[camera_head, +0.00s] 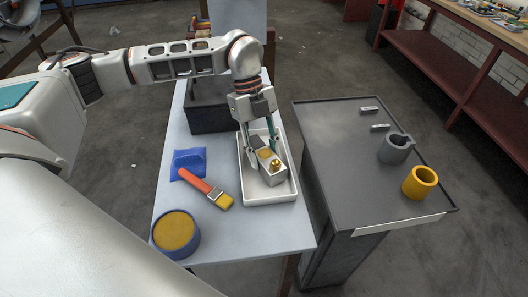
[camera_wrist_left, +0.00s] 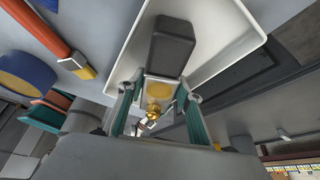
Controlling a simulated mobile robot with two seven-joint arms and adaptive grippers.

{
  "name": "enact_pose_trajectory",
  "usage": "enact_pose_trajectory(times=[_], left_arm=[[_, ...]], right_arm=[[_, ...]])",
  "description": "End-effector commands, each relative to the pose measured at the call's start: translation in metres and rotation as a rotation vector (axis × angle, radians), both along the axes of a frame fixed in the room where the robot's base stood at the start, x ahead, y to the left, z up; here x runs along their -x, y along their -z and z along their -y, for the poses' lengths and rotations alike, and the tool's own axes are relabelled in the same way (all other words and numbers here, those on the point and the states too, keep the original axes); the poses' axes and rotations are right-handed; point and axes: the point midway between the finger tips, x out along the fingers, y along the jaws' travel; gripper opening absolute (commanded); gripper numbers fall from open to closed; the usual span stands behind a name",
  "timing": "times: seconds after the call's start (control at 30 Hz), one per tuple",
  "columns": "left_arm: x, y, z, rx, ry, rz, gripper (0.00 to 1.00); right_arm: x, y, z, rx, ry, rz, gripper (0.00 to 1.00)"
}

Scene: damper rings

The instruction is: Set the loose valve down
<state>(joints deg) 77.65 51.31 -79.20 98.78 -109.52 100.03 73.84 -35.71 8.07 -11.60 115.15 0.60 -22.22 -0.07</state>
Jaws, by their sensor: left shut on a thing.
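The loose valve (camera_head: 268,173) is a light grey block with a yellow round patch and a brass knob on top. My left gripper (camera_head: 261,153) is shut on it, with one teal finger on each side. In the left wrist view the valve (camera_wrist_left: 159,84) sits between the fingers of the gripper (camera_wrist_left: 158,97), its dark grey end (camera_wrist_left: 171,45) pointing away. The valve is over the white tray (camera_head: 254,198), inside its rim; I cannot tell whether it touches the tray floor. My right gripper is not in view.
Left of the tray lie a blue cloth (camera_head: 188,160), an orange-handled brush (camera_head: 205,188) and a blue tub (camera_head: 176,235) with yellow contents. A dark box (camera_head: 207,119) stands behind. The dark cabinet (camera_head: 345,150) at right holds a grey ring (camera_head: 394,152) and a yellow ring (camera_head: 420,184).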

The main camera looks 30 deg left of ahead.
Motion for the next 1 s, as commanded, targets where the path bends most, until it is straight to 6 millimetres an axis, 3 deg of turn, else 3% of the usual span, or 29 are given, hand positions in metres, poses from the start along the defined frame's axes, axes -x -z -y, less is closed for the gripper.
enact_pose_trajectory(times=[0.17, 0.2, 0.27, 0.67, 0.83, 1.0], left_arm=[[0.000, 0.001, 0.000, 0.002, 0.000, 0.001, 0.00], [0.000, 0.001, 0.000, 0.002, 0.000, 0.001, 0.37], [0.000, 0.001, 0.000, 0.001, 0.000, 0.002, 0.52], [-0.001, 0.001, -0.001, -0.001, 0.000, 0.001, 0.54], [-0.005, -0.018, -0.008, -0.001, -0.003, 0.003, 0.54], [-0.012, -0.051, -0.019, 0.000, -0.003, 0.005, 0.54]], right_arm=[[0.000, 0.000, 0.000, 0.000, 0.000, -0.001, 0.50], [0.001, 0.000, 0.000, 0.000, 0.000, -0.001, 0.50], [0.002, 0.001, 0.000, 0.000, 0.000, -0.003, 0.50], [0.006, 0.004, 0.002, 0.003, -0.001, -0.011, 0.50], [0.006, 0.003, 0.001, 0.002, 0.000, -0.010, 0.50], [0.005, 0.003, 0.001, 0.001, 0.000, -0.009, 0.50]])
